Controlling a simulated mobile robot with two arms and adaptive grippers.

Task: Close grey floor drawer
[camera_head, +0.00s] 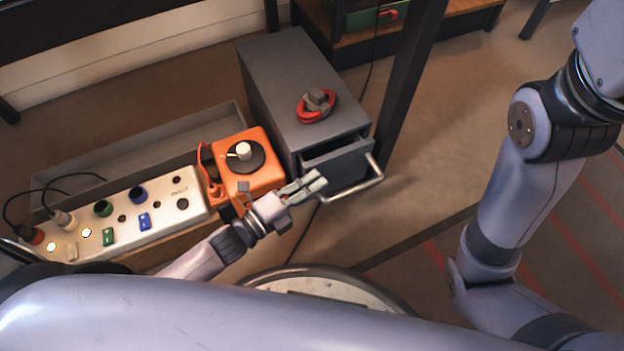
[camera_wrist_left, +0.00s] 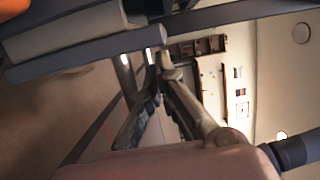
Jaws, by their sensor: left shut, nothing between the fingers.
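The grey floor drawer (camera_head: 345,166) is part of a grey cabinet (camera_head: 290,75) standing on the floor. It is pulled out a little, with a dark gap showing at its top. A pale bar handle (camera_head: 357,190) sticks out from its front. My left gripper (camera_head: 319,181) is shut and empty, close to the drawer front near the left end of the handle. I cannot tell whether it touches. In the left wrist view the fingers (camera_wrist_left: 158,58) point toward grey panels (camera_wrist_left: 80,42) at the upper left. My right gripper is out of view.
A red and grey object (camera_head: 317,105) lies on the cabinet top. An orange box with a knob (camera_head: 262,179) and a white switch panel (camera_head: 165,207) stand to the left. A dark post (camera_head: 402,95) rises right of the cabinet. Floor in front is mostly clear.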

